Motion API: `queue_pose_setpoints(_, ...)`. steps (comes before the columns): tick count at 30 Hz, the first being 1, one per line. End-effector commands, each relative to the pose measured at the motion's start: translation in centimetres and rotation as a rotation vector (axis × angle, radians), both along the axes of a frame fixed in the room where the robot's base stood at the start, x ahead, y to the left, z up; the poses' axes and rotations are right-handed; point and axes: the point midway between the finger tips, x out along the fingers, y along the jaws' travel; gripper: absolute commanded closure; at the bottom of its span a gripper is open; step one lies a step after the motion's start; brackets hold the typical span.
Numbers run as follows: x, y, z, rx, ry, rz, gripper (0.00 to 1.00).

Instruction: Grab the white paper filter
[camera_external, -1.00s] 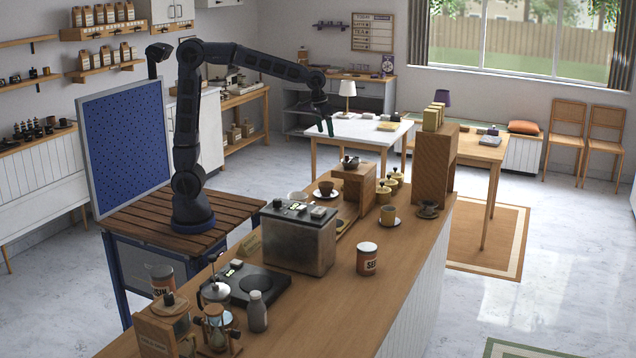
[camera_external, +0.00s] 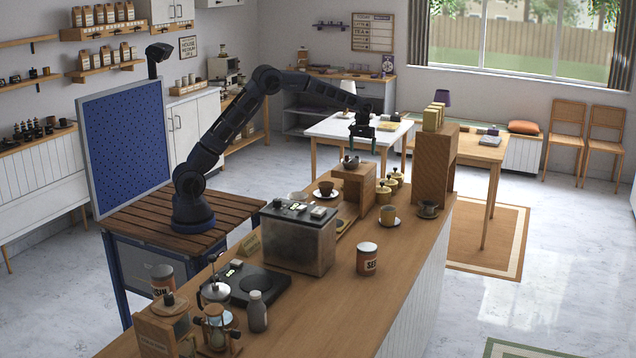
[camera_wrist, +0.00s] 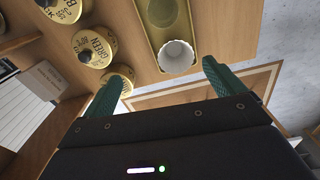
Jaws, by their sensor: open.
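The white paper filter (camera_wrist: 177,56) shows in the wrist view as a small round, pleated cup at the near end of a long olive-yellow holder (camera_wrist: 141,22). I cannot make it out in the external view. My gripper (camera_wrist: 163,72) is open and empty, its teal fingers pointing toward the counter. In the wrist view the filter lies between the fingertips and a little beyond them, nearer the right finger. In the external view my gripper (camera_external: 362,147) hangs above the back part of the counter, close to the wooden box stand.
Several yellow lidded canisters (camera_wrist: 97,48) stand left of the holder, one near the left finger. A tall wooden shelf unit (camera_external: 433,168) stands at the counter's right end. A wooden box stand (camera_external: 353,187) carries a dark pot (camera_external: 351,162).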

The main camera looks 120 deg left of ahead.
Motion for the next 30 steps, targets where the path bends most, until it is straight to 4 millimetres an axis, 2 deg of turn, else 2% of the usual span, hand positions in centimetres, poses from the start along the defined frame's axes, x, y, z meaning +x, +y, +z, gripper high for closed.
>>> queue_pose_setpoints(1,-0.5,1.5,-1.2,-0.005,0.006,0.025,0.06)
queue_pose_setpoints(3,-1.0,2.9,-2.4,-0.010,0.011,0.051,0.06)
queue_pose_setpoints(9,-1.7,4.8,-4.0,-0.015,0.018,0.087,0.06)
queue_pose_setpoints(14,-1.8,4.8,-5.3,-0.017,0.020,0.088,0.06)
queue_pose_setpoints(22,-1.7,4.7,-9.0,-0.017,0.018,0.087,0.06)
queue_pose_setpoints(30,-1.9,4.6,-10.7,-0.016,0.019,0.086,0.06)
